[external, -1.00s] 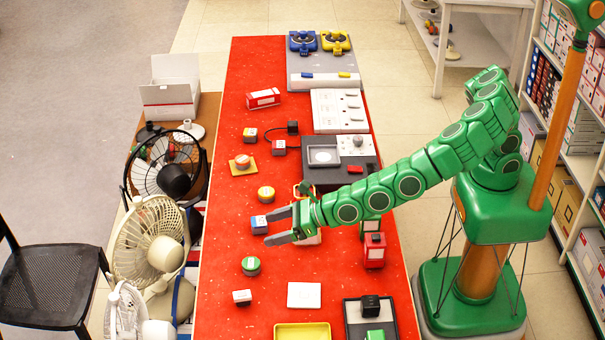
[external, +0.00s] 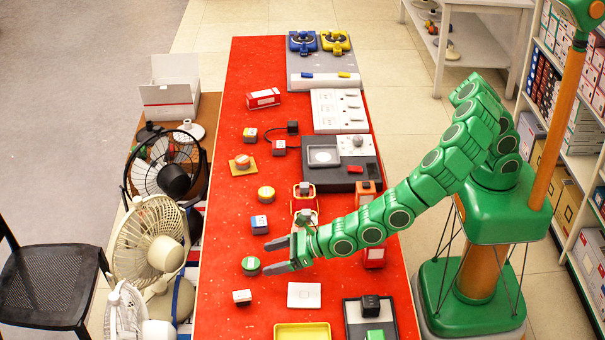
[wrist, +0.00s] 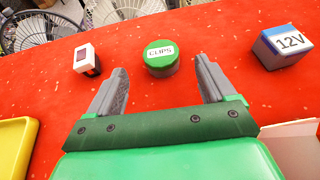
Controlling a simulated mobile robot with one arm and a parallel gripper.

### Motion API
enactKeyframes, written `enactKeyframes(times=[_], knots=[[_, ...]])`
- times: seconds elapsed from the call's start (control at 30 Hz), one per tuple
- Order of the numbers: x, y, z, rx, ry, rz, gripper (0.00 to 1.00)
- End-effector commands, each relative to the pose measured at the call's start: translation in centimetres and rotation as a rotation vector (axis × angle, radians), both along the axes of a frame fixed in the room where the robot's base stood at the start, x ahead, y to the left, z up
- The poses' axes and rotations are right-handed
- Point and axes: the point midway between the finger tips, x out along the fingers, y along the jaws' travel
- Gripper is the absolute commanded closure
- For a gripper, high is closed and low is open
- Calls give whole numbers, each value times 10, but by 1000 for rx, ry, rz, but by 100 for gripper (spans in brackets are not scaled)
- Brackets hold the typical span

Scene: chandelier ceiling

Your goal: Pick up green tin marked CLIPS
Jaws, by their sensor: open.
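The green tin (wrist: 161,57) has a round green lid with a white label reading CLIPS. It stands upright on the red table, and it also shows in the external view (external: 251,265). My gripper (wrist: 156,82) is open and empty. In the wrist view the tin is just beyond the fingertips, roughly centred between them. In the external view my gripper (external: 269,256) points left toward the tin, low over the table. No part of the tin is hidden by the fingers in the wrist view.
A blue block marked 12V (wrist: 283,45) stands right of the tin in the wrist view, and a small white-topped block (wrist: 87,59) stands left. A yellow tray (wrist: 16,145) is at lower left. Fans (external: 150,240) stand beyond the table's left edge. Red table around the tin is clear.

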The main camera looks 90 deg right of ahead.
Motion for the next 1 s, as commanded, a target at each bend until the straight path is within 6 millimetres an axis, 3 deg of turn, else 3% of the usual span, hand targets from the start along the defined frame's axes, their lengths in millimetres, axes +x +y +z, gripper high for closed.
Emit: enactKeyframes(times=[1.0], knots=[[61,-3,-26,0,3,-2,16]])
